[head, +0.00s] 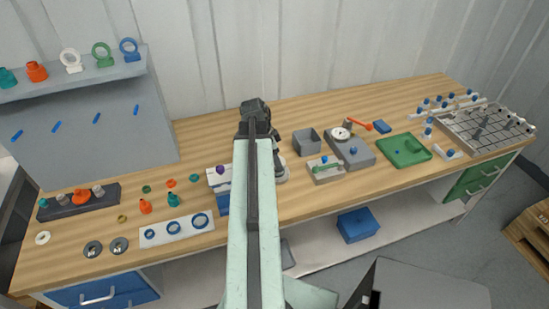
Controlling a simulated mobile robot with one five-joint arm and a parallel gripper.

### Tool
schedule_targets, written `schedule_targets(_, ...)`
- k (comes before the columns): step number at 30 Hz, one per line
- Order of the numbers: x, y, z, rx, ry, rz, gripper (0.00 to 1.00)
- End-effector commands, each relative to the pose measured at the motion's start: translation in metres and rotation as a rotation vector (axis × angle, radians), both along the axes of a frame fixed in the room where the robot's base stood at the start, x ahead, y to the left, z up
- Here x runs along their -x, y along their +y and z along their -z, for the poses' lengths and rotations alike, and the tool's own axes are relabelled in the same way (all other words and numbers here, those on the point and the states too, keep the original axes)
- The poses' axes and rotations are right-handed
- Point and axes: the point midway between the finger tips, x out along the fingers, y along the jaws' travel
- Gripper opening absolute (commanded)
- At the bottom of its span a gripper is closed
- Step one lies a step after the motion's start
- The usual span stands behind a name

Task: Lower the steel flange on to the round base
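My gripper (274,140) is dark and hangs at the far end of my pale green arm, over the middle of the bench. The arm hides most of it, so its fingers and anything between them cannot be made out. A pale round rim (282,176), possibly the round base, shows just below it, largely hidden by the arm. Two dark grey discs, a left one (93,249) and a right one (118,246), lie flat at the front left. A silver disc (340,133) sits on a grey block. I cannot tell which piece is the steel flange.
A grey open box (306,142) stands right of my gripper, near the grey block (357,152). A green tray (404,150) and a metal grid rack (485,128) are further right. A white plate with blue rings (176,229) lies left. Bare wood shows along the front edge.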

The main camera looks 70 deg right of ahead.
Motion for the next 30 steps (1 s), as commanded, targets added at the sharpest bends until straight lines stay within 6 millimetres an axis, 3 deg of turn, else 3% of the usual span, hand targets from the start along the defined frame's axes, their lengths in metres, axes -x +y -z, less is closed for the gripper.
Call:
schedule_targets(1,0.0,0.0,0.0,0.0,0.0,0.0,0.57)
schedule_targets(3,0.0,0.0,0.0,0.0,0.0,0.0,0.76)
schedule_targets(4,0.0,0.0,0.0,0.0,0.0,0.0,0.8)
schedule_targets(17,-0.002,0.001,-0.009,0.0,0.0,-0.001,0.8)
schedule_targets(30,-0.018,0.014,-0.076,0.0,0.0,-0.001,0.8)
